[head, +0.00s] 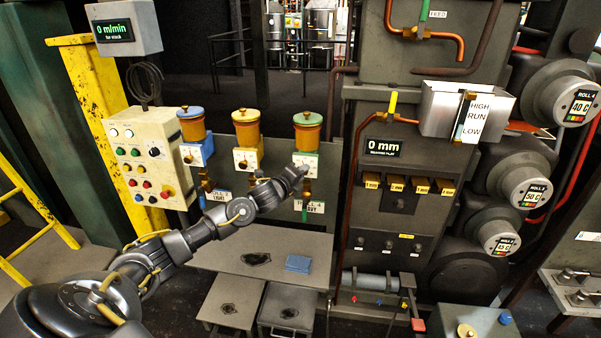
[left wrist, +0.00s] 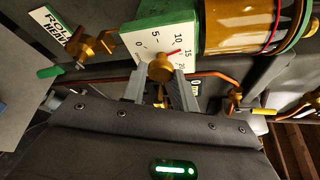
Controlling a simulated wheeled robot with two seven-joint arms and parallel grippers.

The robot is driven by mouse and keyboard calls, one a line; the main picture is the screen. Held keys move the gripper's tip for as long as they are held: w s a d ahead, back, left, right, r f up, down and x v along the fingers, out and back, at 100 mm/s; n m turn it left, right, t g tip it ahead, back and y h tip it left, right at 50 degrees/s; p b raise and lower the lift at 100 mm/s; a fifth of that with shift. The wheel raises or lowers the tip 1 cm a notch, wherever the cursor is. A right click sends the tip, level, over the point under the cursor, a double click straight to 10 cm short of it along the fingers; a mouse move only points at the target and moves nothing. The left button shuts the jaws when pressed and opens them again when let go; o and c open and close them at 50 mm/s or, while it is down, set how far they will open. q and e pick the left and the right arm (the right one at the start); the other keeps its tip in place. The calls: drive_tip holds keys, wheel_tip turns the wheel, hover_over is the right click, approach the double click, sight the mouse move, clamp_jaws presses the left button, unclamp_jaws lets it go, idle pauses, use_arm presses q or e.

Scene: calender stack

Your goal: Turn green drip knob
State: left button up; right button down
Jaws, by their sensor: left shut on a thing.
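The green drip unit is a green box with a white dial face (left wrist: 172,32) and an amber cup (head: 307,135) on top. Its round brass knob (left wrist: 160,68) sits at the dial's centre, and the red pointer lies near the 15 mark. My left gripper (left wrist: 160,80) is shut on the knob, one finger on each side. In the head view my left gripper (head: 298,173) reaches the green dial and partly covers it, and the knob is hidden there. My right gripper is not in view.
The blue drip unit (head: 197,152) and the yellow drip unit (head: 248,158) stand to the left. A beige button box (head: 140,170) is further left. A grey bench (head: 225,257) with a blue cloth (head: 298,263) lies below. An orange pipe (left wrist: 215,76) runs close behind the fingers.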

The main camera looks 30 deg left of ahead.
use_arm(q)
drive_tip(key=shift+m+g+y, duration=0.3)
drive_tip(key=shift+m+g, duration=0.4)
drive_tip(key=shift+m, duration=0.6)
drive_tip(key=o, duration=1)
drive_tip(key=shift+c, duration=0.2)
drive_tip(key=b+v, duration=0.2)
drive_tip(key=v, duration=0.8)
drive_tip(key=shift+s+d+r, duration=0.15)
drive_tip(key=shift+s, duration=0.2)
